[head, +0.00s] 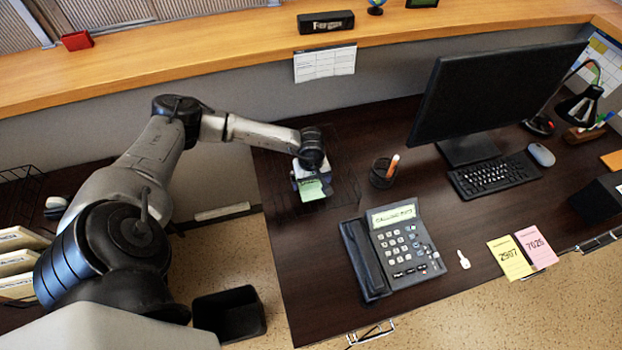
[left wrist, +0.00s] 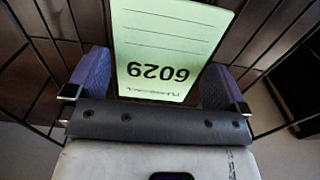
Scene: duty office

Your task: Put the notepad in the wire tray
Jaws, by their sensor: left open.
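The notepad is a pale green pad marked 6029. In the head view the notepad (head: 312,190) shows just below my left gripper (head: 308,177), at the left part of the dark desk. In the left wrist view the notepad (left wrist: 168,48) lies between the two fingers of my left gripper (left wrist: 156,85), which are open with a gap on each side. The wire tray (head: 340,163) is thin black wire, hard to see against the desk; its wires (left wrist: 49,45) run around the notepad in the left wrist view. The notepad appears within the tray's outline. My right gripper is out of view.
A pen cup (head: 382,174) stands right of the tray, and a desk phone (head: 392,246) is in front. A monitor (head: 490,92), keyboard (head: 492,175) and key (head: 463,260) are farther right. A yellow pad (head: 510,258) and pink pad (head: 537,247) lie near the front edge.

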